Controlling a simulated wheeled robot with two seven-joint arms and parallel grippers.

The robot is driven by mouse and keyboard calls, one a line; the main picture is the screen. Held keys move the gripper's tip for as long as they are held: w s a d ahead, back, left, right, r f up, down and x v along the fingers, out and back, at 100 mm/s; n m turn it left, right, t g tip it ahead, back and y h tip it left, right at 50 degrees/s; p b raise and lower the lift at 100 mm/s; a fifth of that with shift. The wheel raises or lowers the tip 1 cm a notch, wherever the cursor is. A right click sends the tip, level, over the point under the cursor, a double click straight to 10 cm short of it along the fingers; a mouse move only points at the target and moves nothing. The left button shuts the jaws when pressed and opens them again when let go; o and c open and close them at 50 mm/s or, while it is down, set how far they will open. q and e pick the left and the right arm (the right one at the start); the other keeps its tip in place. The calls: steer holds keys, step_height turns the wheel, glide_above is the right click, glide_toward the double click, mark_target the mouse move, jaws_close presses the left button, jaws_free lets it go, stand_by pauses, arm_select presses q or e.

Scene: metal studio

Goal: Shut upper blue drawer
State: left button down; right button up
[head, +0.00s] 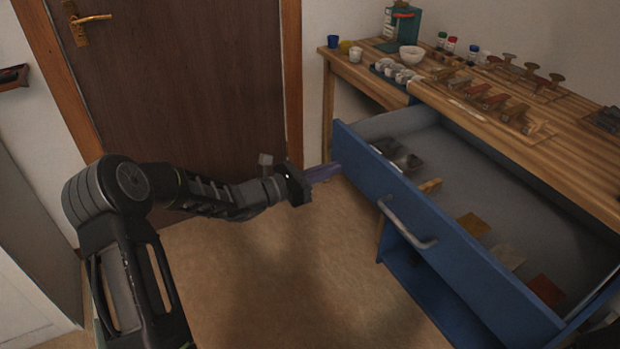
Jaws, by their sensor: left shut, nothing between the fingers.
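The upper blue drawer (455,248) stands pulled out from under the wooden workbench, on the right of the head view. Its front has a curved metal handle (408,225). Inside it lie small dark metal bowls (400,158) and several flat coloured pieces (473,224). My left gripper (336,168) is shut and empty. Its fingertips are at the far left end of the drawer front, seemingly at its outer face; I cannot tell whether they touch it. My right gripper is not in view.
The wooden workbench (580,158) carries a white bowl (411,55), small jars and several stamp-like tools. Below the drawer is a blue lower compartment (425,290). A brown door (190,90) stands behind my arm. The floor (290,270) left of the drawer is clear.

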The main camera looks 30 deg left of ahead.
arm_select(q)
steer(key=shift+x, duration=1.4)
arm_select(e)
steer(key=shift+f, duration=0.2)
